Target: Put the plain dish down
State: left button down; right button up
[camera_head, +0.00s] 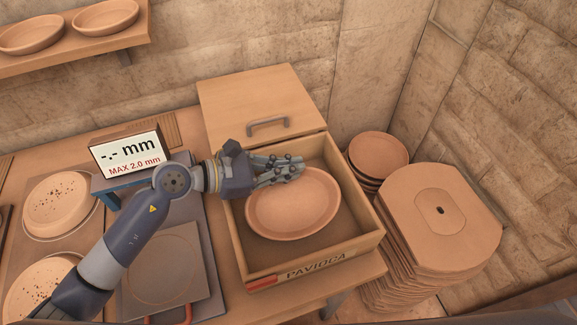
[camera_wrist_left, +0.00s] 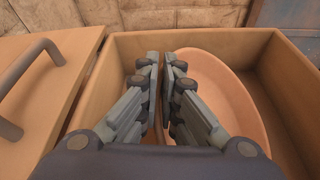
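The plain dish (camera_head: 295,212) is an oval, reddish-brown clay dish without specks. It is over the inside of the open wooden box marked PAVIOCA (camera_head: 372,243); I cannot tell whether it touches the floor of the box. My left gripper (camera_head: 290,168) is at the dish's far rim. In the left wrist view, its fingers (camera_wrist_left: 163,75) are close together with the dish's edge between them, and the dish (camera_wrist_left: 225,100) spreads to the right. The fingers hide part of the rim. My right gripper is not in view.
A wooden lid or panel with a grey handle (camera_head: 268,126) lies behind the box. Speckled dishes (camera_head: 58,203) sit at the left near a gauge display (camera_head: 127,152). Stacked plates (camera_head: 378,152) and a tall pile of slabs (camera_head: 440,240) stand right of the box. A shelf (camera_head: 75,58) holds more dishes.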

pick_arm(q)
jog(key=shift+f, duration=0.15)
jog(key=c, duration=1.8)
grip_release()
jog(key=shift+r, duration=0.25)
jog(key=b+v, duration=0.3)
jog(key=v, duration=0.9)
